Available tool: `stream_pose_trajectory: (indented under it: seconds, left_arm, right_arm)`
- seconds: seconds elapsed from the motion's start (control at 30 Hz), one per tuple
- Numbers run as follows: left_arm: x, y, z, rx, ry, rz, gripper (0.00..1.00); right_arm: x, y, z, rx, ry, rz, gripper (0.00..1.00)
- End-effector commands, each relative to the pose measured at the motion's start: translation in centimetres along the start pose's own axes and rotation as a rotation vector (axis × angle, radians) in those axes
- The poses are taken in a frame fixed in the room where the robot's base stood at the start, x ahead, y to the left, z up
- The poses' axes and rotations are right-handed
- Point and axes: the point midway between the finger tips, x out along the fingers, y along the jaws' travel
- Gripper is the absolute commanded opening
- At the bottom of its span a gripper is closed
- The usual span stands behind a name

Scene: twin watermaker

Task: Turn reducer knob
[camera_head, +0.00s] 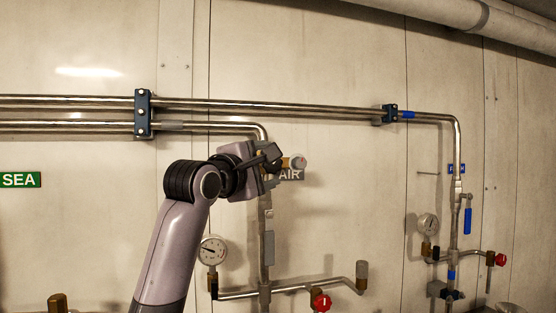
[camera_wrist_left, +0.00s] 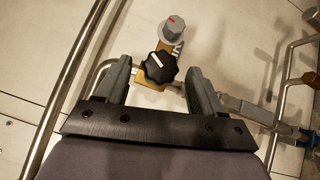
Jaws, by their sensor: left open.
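My left gripper (camera_head: 271,157) is raised in front of the wall pipes beside the AIR sign. In the left wrist view the gripper (camera_wrist_left: 157,68) is open, with one finger on either side of a black lobed knob (camera_wrist_left: 160,67) with a white mark. Gaps show between this knob and both fingers. Beyond it is a grey round knob (camera_wrist_left: 174,27) with a red mark, on the same brass body. In the head view a grey knob (camera_head: 299,162) shows just right of the gripper. The frames do not label either knob as the reducer. My right gripper is out of view.
Steel pipes (camera_head: 280,106) run along the wall above the gripper. Below are a pressure gauge (camera_head: 213,250) and a red knob (camera_head: 321,302). The AIR sign (camera_head: 291,174) is partly hidden. Further right are another gauge (camera_head: 428,224) and a blue-handled valve (camera_head: 467,220).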

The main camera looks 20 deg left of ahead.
Motion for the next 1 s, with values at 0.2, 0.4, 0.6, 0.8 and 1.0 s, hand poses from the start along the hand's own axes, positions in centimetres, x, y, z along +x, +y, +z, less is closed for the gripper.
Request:
stream_pose_trajectory:
  seconds: [0.2,0.4,0.6,0.8,1.0]
  left_arm:
    - [2.9,0.2,0.1,0.0,0.0,-0.002,0.68]
    - [4.4,0.1,0.0,0.0,0.0,-0.001,0.68]
    - [4.8,0.0,0.0,0.0,0.0,0.0,0.68]
    - [4.8,0.0,0.0,0.001,0.0,0.0,0.68]
    - [4.8,0.0,0.0,0.001,0.0,0.0,0.17]
  right_arm:
    - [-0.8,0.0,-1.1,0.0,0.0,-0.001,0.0]
    - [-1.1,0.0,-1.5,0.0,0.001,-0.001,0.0]
    - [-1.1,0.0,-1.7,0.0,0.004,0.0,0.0]
    - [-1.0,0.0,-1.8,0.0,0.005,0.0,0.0]
    - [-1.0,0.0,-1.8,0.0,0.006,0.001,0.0]
